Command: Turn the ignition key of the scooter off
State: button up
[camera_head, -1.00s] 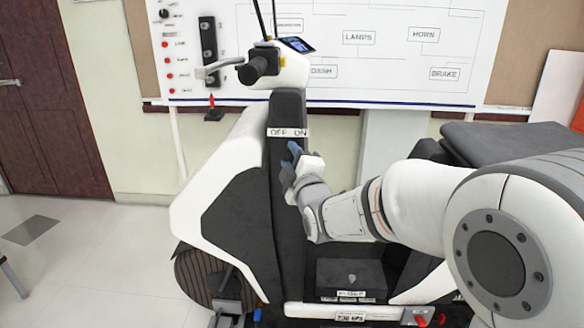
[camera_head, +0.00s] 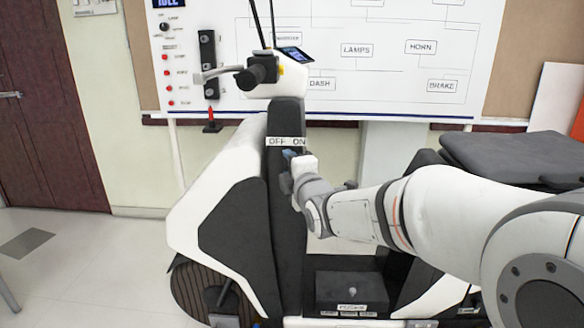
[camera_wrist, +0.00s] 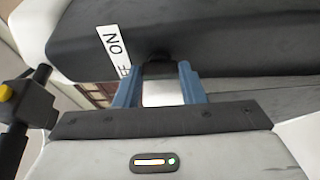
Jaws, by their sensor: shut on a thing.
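The scooter (camera_head: 222,235) is white and black and stands in front of a wall board. An OFF ON label (camera_head: 286,142) is on its dark front column, and part of the label also shows in the wrist view (camera_wrist: 113,50). My gripper (camera_head: 290,155) is at the column just below the label. In the wrist view its blue fingers (camera_wrist: 158,86) are shut on the ignition key (camera_wrist: 162,93), whose pale head shows between them. The key meets the dark panel just beyond the fingertips. The fingers hide its sides, and its exact turn angle is hard to tell.
The dark seat (camera_head: 505,155) is at the right. A black box (camera_head: 350,285) sits on the footboard below my arm. Open floor lies at the left.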

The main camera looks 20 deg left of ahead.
jog(key=shift+r, duration=0.2)
jog(key=o, duration=1)
jog(key=shift+f, duration=0.15)
jog(key=v, duration=0.7)
jog(key=shift+s+d, duration=0.25)
jog(key=shift+d, duration=0.05)
jog(key=s+d+m+g+h+p, duration=0.2)
jog(key=d+m+h+p, duration=0.3)
jog(key=d, duration=0.4)
jog(key=s+d+m+g+h+p, duration=0.2)
jog(key=d+m+h+p, duration=0.15)
jog(key=d+m, duration=0.45)
jog(key=s+d+m+g+p, duration=0.2)
jog(key=s+d+m, duration=0.2)
jog(key=s, duration=0.1)
jog(key=s+d+m+g+h+p, duration=0.1)
jog(key=s+d+m+g+p, duration=0.2)
jog(key=s+d+m, duration=0.1)
jog(key=s+d+m+g+h+p, duration=0.1)
jog(key=s+d+m+g+p, duration=0.2)
jog(key=s, duration=0.5)
jog(key=shift+s+d+f+m, duration=0.1)
jog(key=shift+d+m, duration=0.25)
jog(key=shift+d, duration=0.3)
jog(key=shift+s+d+f+m, duration=0.15)
jog(key=shift+d+m, duration=0.2)
jog(key=shift+d, duration=0.3)
